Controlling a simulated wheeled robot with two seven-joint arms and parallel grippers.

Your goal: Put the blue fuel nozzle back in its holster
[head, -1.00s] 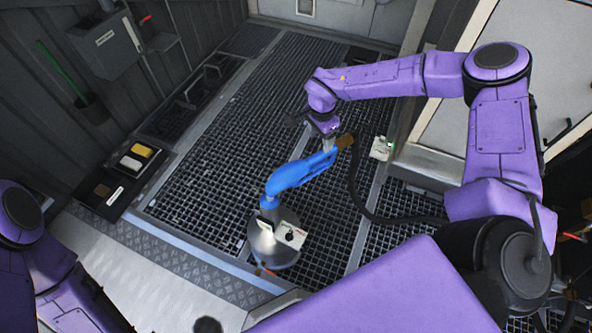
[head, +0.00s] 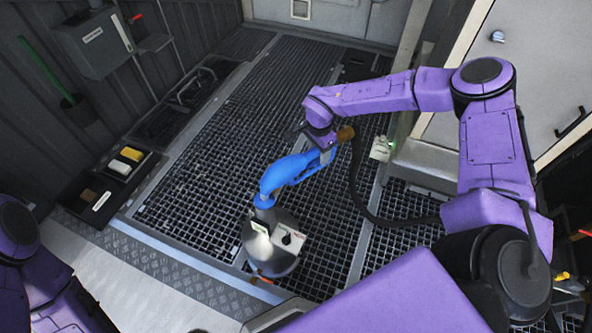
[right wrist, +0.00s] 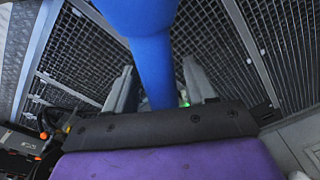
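The blue fuel nozzle (head: 286,173) slants down and left in the head view. Its lower end meets the top of a round grey container (head: 271,262) with white plates on it; I cannot tell how deep the spout sits. My right gripper (head: 322,148) is at the nozzle's upper end, by the brown hose collar. In the right wrist view the blue nozzle body (right wrist: 154,70) lies between the two grey fingers, which appear closed on it. My left gripper is out of view.
A black hose (head: 363,202) loops from the nozzle toward my right arm. A tray with yellow and white blocks (head: 110,180) lies at left, below a grey wall box (head: 95,42). Open floor grating (head: 220,150) lies between the tray and the nozzle.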

